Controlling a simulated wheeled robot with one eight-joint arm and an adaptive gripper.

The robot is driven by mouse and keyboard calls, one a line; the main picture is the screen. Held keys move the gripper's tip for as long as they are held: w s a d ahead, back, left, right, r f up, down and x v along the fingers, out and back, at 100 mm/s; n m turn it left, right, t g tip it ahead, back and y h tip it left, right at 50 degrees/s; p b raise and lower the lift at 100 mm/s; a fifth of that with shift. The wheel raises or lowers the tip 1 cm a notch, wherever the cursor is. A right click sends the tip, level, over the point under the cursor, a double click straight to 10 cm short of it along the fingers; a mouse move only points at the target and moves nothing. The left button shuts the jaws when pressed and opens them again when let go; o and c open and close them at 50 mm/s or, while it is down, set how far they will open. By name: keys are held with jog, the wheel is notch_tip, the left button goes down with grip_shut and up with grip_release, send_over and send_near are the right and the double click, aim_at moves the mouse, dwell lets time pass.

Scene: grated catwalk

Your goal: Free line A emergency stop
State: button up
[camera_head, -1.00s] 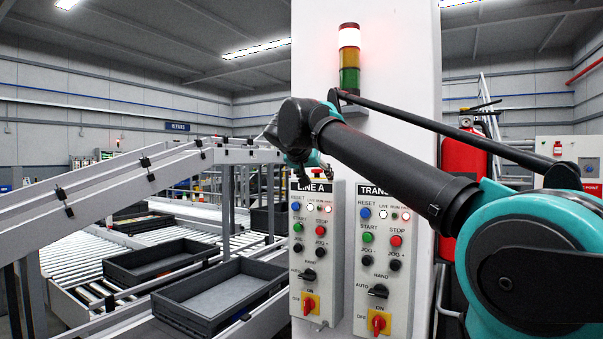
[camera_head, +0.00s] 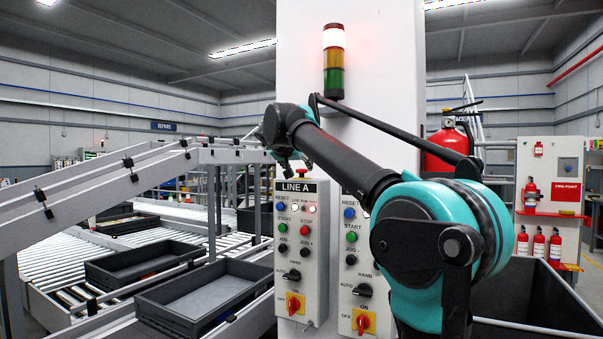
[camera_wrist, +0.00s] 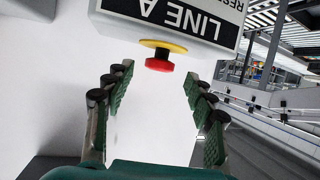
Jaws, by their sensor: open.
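The LINE A box (camera_head: 302,245) is a grey control panel on a white pillar. Its emergency stop is a red mushroom button (camera_head: 303,173) on the box's top end, clear of the LINE A label. In the wrist view the box appears upside down, and the red button (camera_wrist: 159,65) sits on a yellow collar (camera_wrist: 163,46). My gripper (camera_wrist: 158,75) is open, its green-padded fingers apart on either side of the button, with gaps to both. In the head view my gripper (camera_head: 287,158) is at the box's top, just left of and above the button.
A second panel (camera_head: 357,265) stands right of LINE A, partly behind my arm. A stack light (camera_head: 334,62) with its top section lit is above. Conveyors with dark trays (camera_head: 205,297) lie left. A fire extinguisher (camera_head: 445,150) and a dark bin (camera_head: 535,295) are right.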

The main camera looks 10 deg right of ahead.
aim_at(302, 171)
jog(key=shift+x, duration=2.8)
jog(key=shift+c, duration=0.3)
jog(key=c, duration=1.1)
jog(key=shift+r, duration=0.8)
jog(key=o, duration=1.2)
jog(key=shift+c, duration=0.2)
jog(key=shift+s, duration=0.1)
